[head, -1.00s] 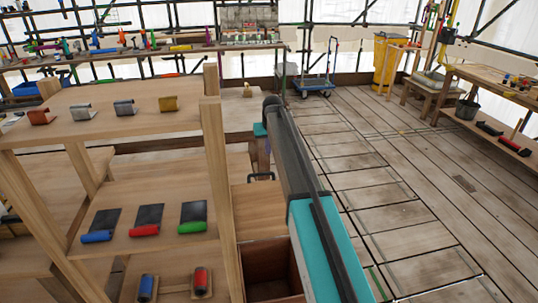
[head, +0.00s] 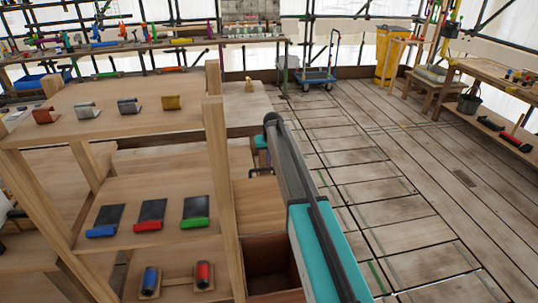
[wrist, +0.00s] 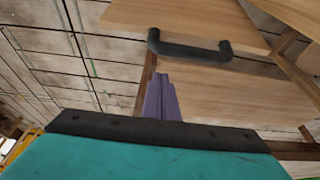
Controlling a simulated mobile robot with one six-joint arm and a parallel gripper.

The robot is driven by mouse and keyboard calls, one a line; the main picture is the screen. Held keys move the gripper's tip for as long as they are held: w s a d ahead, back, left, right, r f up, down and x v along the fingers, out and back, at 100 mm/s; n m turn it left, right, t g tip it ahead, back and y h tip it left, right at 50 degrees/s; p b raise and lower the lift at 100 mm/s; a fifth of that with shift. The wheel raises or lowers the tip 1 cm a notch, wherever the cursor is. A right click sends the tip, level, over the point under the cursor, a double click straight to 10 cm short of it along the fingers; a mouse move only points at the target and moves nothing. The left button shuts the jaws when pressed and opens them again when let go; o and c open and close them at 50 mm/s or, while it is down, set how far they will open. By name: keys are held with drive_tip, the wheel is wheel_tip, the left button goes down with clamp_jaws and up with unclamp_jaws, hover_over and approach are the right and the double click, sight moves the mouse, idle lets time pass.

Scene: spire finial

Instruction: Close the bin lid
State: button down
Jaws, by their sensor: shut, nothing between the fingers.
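The wooden bin (head: 267,252) stands low beside the shelf in the head view, with its dark inside partly uncovered at the near end. Its light wooden lid (head: 261,207) covers the part farther from me, and a black bar handle (head: 262,171) is at the lid's far end. In the wrist view the handle (wrist: 190,47) is on a wooden panel's edge, above and right of my gripper. My purple gripper (wrist: 161,82) is shut and empty, its tips a little short of the handle in the picture. I cannot tell whether they touch the wood. In the head view my arm hides most of the gripper.
A wooden shelf (head: 218,190) stands close on the left, with clips and coloured rollers on it. A blue cart (head: 316,76) and a yellow bin (head: 388,55) are at the back. The plank floor (head: 400,170) to the right is clear.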

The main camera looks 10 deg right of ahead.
drive_tip(key=shift+s+p, duration=0.35)
drive_tip(key=shift+s, duration=1.1)
drive_tip(key=shift+s, duration=0.2)
